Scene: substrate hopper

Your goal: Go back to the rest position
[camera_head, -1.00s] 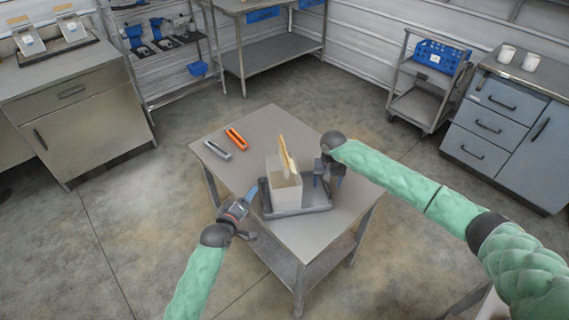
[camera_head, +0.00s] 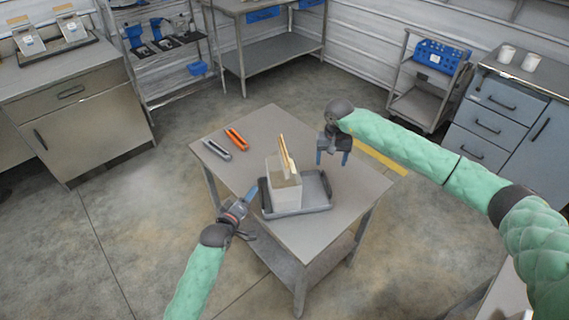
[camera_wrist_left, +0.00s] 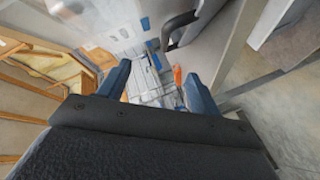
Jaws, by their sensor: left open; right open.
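My left gripper (camera_head: 252,196) is open and empty at the left edge of the small table, beside the grey tray. Its blue fingers also show spread apart in the left wrist view (camera_wrist_left: 160,88). My right gripper (camera_head: 333,158) is open and empty, fingers pointing down, above the right part of the table, apart from the tray and behind it to the right. A pale box (camera_head: 285,194) stands in the tray (camera_head: 318,190), with a tan, frame-like piece (camera_head: 284,155) sticking up out of its top. What lies inside the box is hidden in the head view.
The table (camera_head: 262,128) also bears an orange tool (camera_head: 236,138) and a grey tool (camera_head: 217,149) at its back left. A shelf cart (camera_head: 432,85) with a blue crate and a drawer cabinet (camera_head: 500,120) stand at the right. Open floor surrounds the table.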

